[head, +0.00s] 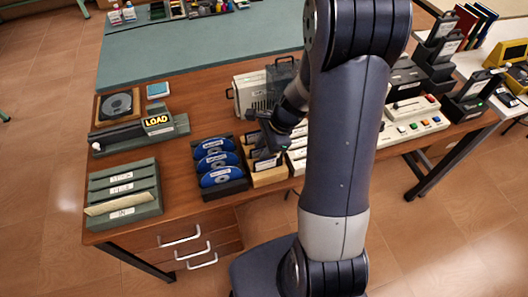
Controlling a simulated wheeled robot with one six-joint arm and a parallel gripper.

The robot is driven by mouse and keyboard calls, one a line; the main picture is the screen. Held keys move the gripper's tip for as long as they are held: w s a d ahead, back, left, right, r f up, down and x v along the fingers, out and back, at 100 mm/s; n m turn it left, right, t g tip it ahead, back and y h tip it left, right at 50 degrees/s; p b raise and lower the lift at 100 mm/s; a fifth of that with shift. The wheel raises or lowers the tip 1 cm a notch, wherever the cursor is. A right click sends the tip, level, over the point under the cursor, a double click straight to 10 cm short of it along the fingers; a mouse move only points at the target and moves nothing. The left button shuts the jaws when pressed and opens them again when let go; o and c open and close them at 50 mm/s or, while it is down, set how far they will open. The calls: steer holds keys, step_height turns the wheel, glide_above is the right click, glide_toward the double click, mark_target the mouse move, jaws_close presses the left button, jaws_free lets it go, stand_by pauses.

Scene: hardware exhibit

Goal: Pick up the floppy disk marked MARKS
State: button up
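A small wooden box (270,179) stands near the front edge of the desk. It holds dark, flat pieces with white labels (265,165) that look like floppy disks. The labels are too small to read, so I cannot tell which one is marked MARKS. My gripper (264,143) points down just above this box, close to the tops of the disks. My wrist and fingers hide part of the box. The fingers are too small and dark to show whether they are open, shut or touching a disk.
Left of the box is a black rack (243,184) with blue labelled discs (217,162). White cases (297,158) stand close on its right, partly behind my arm. A grey-green file tray (124,192) and a LOAD device (157,124) are farther left. Bare desk (180,170) lies between.

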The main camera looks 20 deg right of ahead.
steer(key=shift+c, duration=0.2)
jaws_close()
stand_by(0.5)
